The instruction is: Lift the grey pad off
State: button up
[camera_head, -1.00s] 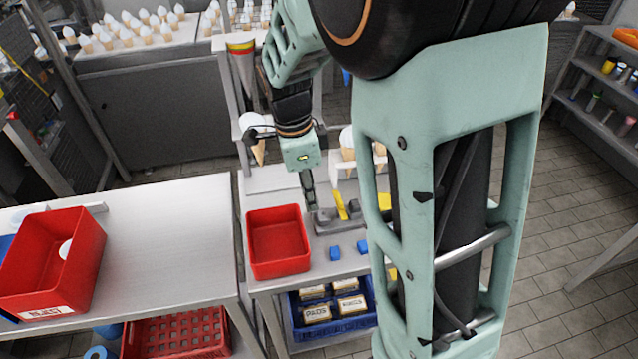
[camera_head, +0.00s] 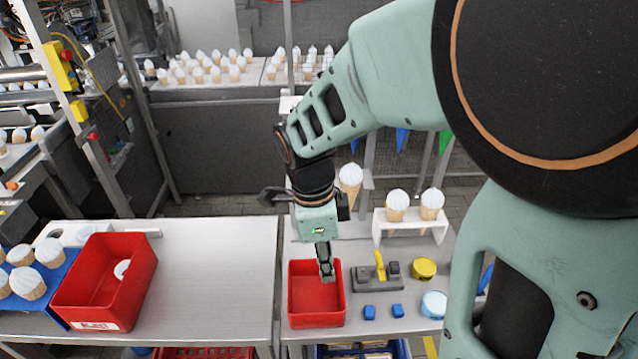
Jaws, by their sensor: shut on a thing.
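My gripper (camera_head: 326,272) points down over the small red bin (camera_head: 291,296), its tips in front of the bin's far inside. It is shut on a small grey piece, which looks like the grey pad (camera_head: 328,278); the fingers hide much of it. A grey fixture (camera_head: 375,285) with an upright yellow lever (camera_head: 380,266) stands on the bench just right of the bin. A dark grey block (camera_head: 393,268) sits on the fixture's right side.
Two blue blocks (camera_head: 369,312) (camera_head: 397,310) lie in front of the fixture. A yellow round tin (camera_head: 424,268) and a white-topped round container (camera_head: 434,304) stand to its right. A white rack (camera_head: 409,219) holds cones behind. The left table (camera_head: 205,275) has free room beside the larger red bin (camera_head: 108,262).

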jog(key=shift+r+p, duration=0.5)
jog(key=shift+r, duration=1.1)
jog(key=shift+w+d+f+n, duration=0.2)
jog(key=shift+w+f+n, duration=0.1)
jog(key=shift+n, duration=0.2)
jog(key=w+d+f+n+t+y, duration=0.1)
jog(key=w+d+f+n, duration=0.7)
jog(key=n, duration=0.9)
jog(key=shift+d+f, duration=0.3)
jog(key=shift+d, duration=0.45)
